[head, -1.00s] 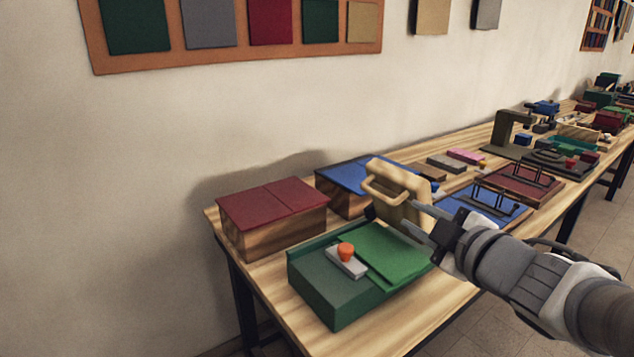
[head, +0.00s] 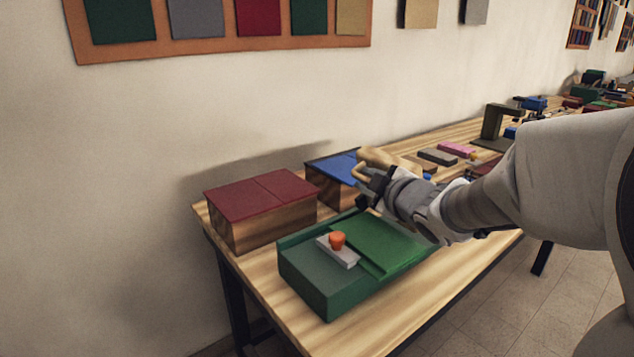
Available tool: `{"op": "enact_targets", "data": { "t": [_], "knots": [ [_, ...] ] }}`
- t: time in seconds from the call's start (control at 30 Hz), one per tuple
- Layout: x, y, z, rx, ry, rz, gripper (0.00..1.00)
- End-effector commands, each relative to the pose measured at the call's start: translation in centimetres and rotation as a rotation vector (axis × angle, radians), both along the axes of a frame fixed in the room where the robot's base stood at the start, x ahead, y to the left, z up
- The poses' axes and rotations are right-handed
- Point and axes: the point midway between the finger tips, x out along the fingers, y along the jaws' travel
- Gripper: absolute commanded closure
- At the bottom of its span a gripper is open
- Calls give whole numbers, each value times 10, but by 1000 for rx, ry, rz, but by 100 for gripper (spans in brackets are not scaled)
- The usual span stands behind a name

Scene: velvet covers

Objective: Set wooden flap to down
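The wooden flap (head: 388,159) is a pale tan board with a loop handle (head: 361,172), near the middle of the head view. It stands behind the green box and right of the blue-topped box. Only its upper part and handle show; my gripper and arm hide the rest. It looks tilted, but its exact angle and its hinge are hidden. My gripper (head: 368,187) is at the near side of the flap, close beside the handle. Whether its fingers touch or hold the handle cannot be told, nor whether they are open or shut.
A green box (head: 310,284) with an orange knob (head: 337,240) stands just in front. A red-topped box (head: 262,196) and a blue-topped box (head: 330,170) stand behind. Small blocks (head: 437,157) lie farther along the table. The table's front strip (head: 400,318) is clear.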

Motion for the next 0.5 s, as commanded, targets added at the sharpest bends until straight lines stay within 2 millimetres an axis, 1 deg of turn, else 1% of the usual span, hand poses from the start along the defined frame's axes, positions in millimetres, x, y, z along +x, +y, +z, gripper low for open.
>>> {"op": "enact_targets", "data": {
  "t": [0.1, 0.33, 0.37, 0.4, 0.5],
  "knots": [
    [4, 1, -2, 1, 1, 0, 72],
    [4, 1, -1, 0, 0, 0, 72],
    [4, 1, -1, 0, 0, 0, 75],
    [4, 1, -1, 0, 0, 0, 82],
    [4, 1, -1, 0, 0, 0, 100]
  ]
}}
